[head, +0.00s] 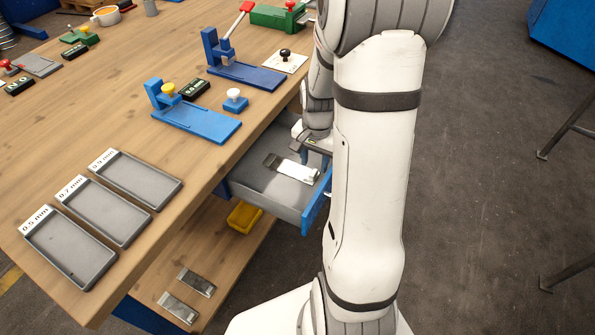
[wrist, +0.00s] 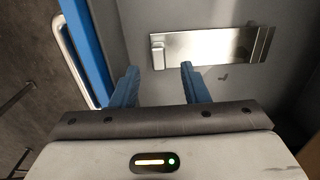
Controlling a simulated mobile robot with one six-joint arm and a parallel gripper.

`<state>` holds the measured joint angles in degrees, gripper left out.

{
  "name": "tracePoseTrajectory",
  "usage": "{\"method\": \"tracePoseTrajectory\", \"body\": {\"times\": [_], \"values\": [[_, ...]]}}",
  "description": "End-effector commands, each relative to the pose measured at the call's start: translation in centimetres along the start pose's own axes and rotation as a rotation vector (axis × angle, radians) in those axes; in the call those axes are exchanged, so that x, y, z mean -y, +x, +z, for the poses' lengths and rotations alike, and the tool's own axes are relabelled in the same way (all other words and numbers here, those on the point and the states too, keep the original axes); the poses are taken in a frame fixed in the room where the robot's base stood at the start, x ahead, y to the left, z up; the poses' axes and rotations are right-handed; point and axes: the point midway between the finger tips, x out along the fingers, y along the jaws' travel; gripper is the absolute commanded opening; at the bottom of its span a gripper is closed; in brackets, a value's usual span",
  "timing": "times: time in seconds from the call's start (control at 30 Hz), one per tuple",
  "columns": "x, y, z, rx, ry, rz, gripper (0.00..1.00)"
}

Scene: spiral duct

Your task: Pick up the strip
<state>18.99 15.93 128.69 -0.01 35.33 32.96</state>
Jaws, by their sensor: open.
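A shiny metal strip (wrist: 210,47) lies flat on the floor of the open drawer (wrist: 137,30) in the wrist view. A small pale block sits at its left end. In the head view the strip (head: 292,168) lies in the same grey drawer (head: 265,190), with its white end toward my arm. My gripper (wrist: 158,80) is open and empty, its two blue fingers pointing toward the strip's left part, apart from it. In the head view my arm hides part of the drawer, and the fingers are not clear there.
The drawer's blue front (wrist: 85,45) and its handle stand close at the left in the wrist view. Grey trays (head: 70,248) and blue fixtures (head: 195,120) stand on the workbench (head: 120,90). More metal strips (head: 178,307) and a yellow bin (head: 244,216) sit on the lower shelf.

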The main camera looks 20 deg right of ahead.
Motion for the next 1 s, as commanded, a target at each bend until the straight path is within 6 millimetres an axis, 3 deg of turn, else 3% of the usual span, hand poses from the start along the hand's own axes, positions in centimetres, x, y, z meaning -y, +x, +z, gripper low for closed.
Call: {"method": "tracePoseTrajectory", "body": {"times": [0.1, 0.2, 0.47, 1.0], "values": [[-0.2, 2.0, 0.2, 0.004, 0.0, 0.002, 0.41], [-0.2, 2.8, 0.1, 0.002, 0.0, 0.001, 0.41], [-0.2, 2.9, 0.1, 0.001, 0.0, 0.0, 0.41], [-0.3, 2.9, 0.1, 0.001, 0.001, 0.0, 0.0]]}}
